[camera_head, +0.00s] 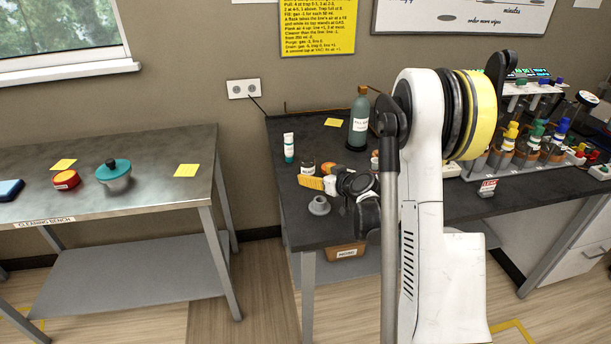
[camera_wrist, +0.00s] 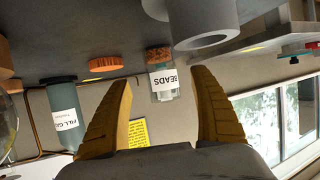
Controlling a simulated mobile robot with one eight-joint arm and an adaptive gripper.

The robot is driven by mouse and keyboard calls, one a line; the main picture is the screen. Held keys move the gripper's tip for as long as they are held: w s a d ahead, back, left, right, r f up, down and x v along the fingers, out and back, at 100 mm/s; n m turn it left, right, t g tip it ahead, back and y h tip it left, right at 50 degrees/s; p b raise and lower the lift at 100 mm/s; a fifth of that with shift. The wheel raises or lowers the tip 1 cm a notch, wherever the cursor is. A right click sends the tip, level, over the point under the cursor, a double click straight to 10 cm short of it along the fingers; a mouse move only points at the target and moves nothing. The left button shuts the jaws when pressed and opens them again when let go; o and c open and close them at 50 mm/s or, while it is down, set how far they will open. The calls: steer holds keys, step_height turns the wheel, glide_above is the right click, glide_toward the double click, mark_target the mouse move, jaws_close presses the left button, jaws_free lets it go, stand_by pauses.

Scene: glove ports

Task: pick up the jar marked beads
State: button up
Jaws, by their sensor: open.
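The jar marked BEADS (camera_wrist: 163,84) is a small clear jar with a cork-brown lid and a white label. In the wrist view it appears upside down, between and beyond my gripper's fingertips (camera_wrist: 166,78). My gripper is open, with nothing held; a gap shows between the jar and each finger. In the head view a small jar (camera_head: 307,168) stands on the dark bench beside my gripper's yellow finger (camera_head: 312,183); its label is too small to read there.
A grey hollow cylinder (camera_wrist: 205,22) stands close to the jar, and an orange disc (camera_wrist: 105,64) lies to its other side. A labelled bottle (camera_head: 359,118) and a white tube (camera_head: 289,148) stand farther back. The steel table (camera_head: 140,170) is separate, at left.

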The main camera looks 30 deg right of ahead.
mark_target(311, 172)
steer(key=b+x, duration=0.2)
steer(key=x, duration=0.4)
steer(key=shift+a, duration=0.1)
steer(key=c, duration=1.3)
